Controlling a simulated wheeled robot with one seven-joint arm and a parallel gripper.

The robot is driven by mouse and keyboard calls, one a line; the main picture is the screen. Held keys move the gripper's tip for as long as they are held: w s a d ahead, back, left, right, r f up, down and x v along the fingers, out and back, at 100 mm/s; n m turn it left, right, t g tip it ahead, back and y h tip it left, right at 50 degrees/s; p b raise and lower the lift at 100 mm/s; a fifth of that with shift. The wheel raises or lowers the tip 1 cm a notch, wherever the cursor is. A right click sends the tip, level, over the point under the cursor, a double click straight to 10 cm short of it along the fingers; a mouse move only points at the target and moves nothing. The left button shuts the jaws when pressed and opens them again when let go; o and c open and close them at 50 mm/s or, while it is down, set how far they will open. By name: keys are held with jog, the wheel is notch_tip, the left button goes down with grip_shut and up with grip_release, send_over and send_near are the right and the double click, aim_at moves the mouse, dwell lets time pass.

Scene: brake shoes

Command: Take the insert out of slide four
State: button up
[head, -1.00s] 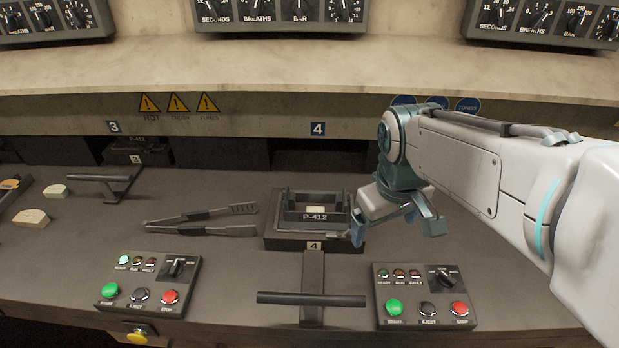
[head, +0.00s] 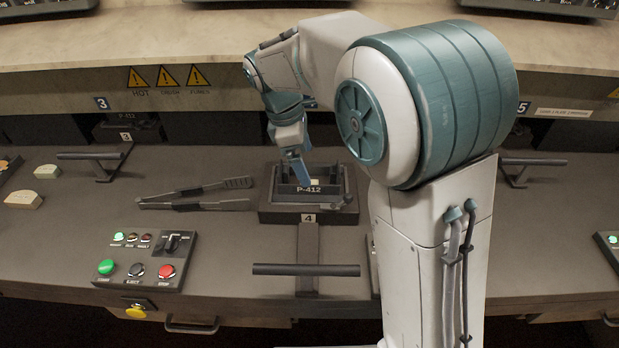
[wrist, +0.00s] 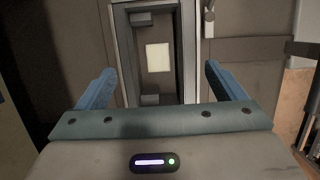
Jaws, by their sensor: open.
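Slide four (head: 268,209) is pulled out on the bench, with a "4" plate at its front and a T-handle (head: 306,270) toward me. On it sits the dark rectangular insert marked P-412 (head: 308,190), an open frame. In the wrist view the insert (wrist: 186,45) shows from above with a pale block (wrist: 158,57) inside. My gripper (head: 300,168) is over the insert, pointing down. In the wrist view its blue fingers (wrist: 158,88) are open, one on each side of the insert's near part. I cannot tell whether they touch it.
Long tongs (head: 195,194) lie left of slide four. A control box (head: 150,260) with green, black and red buttons stands front left. Slide three's handle (head: 92,156) is farther left, near pale blocks (head: 22,199). My arm hides the bench right of slide four.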

jog(key=shift+w+a+x, duration=0.1)
jog(key=shift+x, duration=1)
jog(key=shift+w+a+x, duration=0.15)
jog(key=shift+x, duration=0.9)
jog(key=shift+f, duration=0.3)
jog(key=c, duration=1.4)
jog(key=shift+r, duration=0.15)
